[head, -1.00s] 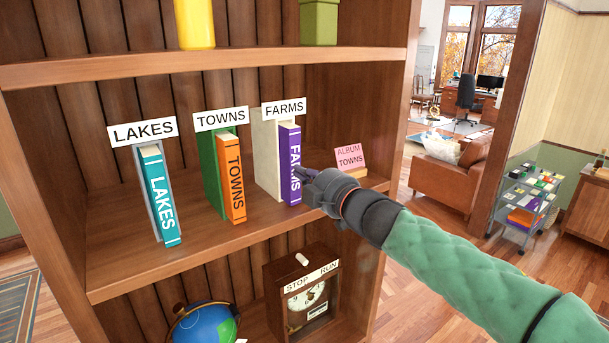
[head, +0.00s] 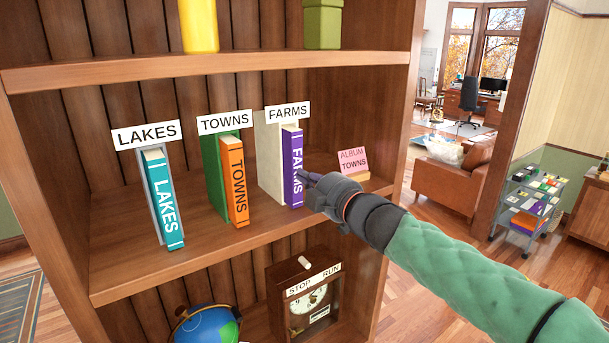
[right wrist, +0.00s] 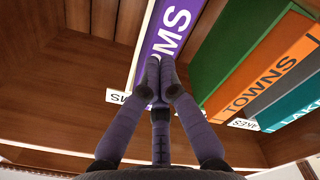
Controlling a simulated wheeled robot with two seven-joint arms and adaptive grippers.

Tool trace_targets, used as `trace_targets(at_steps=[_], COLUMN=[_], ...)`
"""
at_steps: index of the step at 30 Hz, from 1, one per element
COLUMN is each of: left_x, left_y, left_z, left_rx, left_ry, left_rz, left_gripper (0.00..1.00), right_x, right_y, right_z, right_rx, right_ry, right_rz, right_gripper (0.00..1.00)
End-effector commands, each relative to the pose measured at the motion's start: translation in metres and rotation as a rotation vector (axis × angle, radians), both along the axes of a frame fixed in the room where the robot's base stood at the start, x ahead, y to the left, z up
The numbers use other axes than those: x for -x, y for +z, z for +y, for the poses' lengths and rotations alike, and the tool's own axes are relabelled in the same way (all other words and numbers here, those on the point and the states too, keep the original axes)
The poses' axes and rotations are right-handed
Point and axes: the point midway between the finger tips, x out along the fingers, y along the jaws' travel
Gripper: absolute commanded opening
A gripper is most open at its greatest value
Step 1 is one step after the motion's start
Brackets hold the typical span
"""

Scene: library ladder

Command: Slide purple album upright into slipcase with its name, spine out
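The purple album (head: 293,168) stands upright in the cream slipcase (head: 269,160) under the FARMS sign (head: 287,112). Its spine, lettered FARMS, faces out and sits a little forward of the case's front edge. My right gripper (head: 308,180) is at the lower right of this spine. In the right wrist view, its dark fingers (right wrist: 157,80) are together with nothing seen between them, and the tips overlap the purple spine (right wrist: 168,35). Whether they touch it is not clear. My left gripper is in neither view.
To the left stand an orange TOWNS album (head: 235,182) in a green case and a teal LAKES album (head: 164,198) in a grey-blue case. A pink ALBUM TOWNS card (head: 352,160) stands at right. The upper shelf board (head: 220,72) runs above.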

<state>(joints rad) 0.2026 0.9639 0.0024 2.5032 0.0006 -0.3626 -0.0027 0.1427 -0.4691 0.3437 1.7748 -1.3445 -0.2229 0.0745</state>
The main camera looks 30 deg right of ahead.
Motion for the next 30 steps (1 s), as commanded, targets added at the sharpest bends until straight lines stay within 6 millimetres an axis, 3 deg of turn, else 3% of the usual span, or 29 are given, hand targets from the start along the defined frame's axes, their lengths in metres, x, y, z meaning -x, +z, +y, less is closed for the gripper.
trace_targets(at_steps=[16, 30], left_x=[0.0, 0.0], left_y=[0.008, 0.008], left_z=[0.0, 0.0], left_rx=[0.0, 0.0], left_ry=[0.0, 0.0], left_rz=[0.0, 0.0], left_gripper=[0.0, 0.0], right_x=[0.032, 0.118], right_y=[0.001, 0.001], right_z=[-0.003, -0.01], right_rx=[0.002, 0.002], right_ry=[-0.002, -0.005], right_rz=[-0.001, -0.003], right_gripper=[0.0, 0.0])
